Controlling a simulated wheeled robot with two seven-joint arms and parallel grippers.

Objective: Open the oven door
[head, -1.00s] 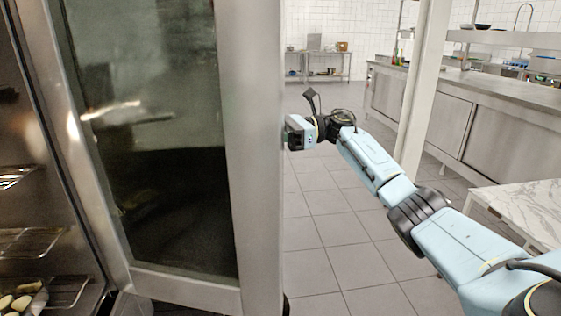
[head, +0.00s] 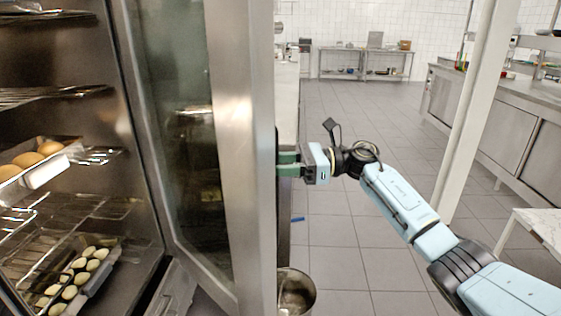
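The oven door (head: 238,130), a steel frame with a dark glass pane, stands swung open on the left half of the head view. The oven interior (head: 120,200) shows to its left, with wire racks and food inside. My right gripper (head: 287,164) is at the outer edge of the door, its green fingers reaching behind the frame. The fingertips and any handle there are hidden by the door, so I cannot tell whether they are closed on it. My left gripper is not in view.
A tray of round brown items (head: 36,165) and a tray of pale oval pieces (head: 85,272) sit on the racks. A metal bin (head: 297,292) stands on the floor beside the door. A white post (head: 474,110) and steel counters (head: 510,125) stand at right.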

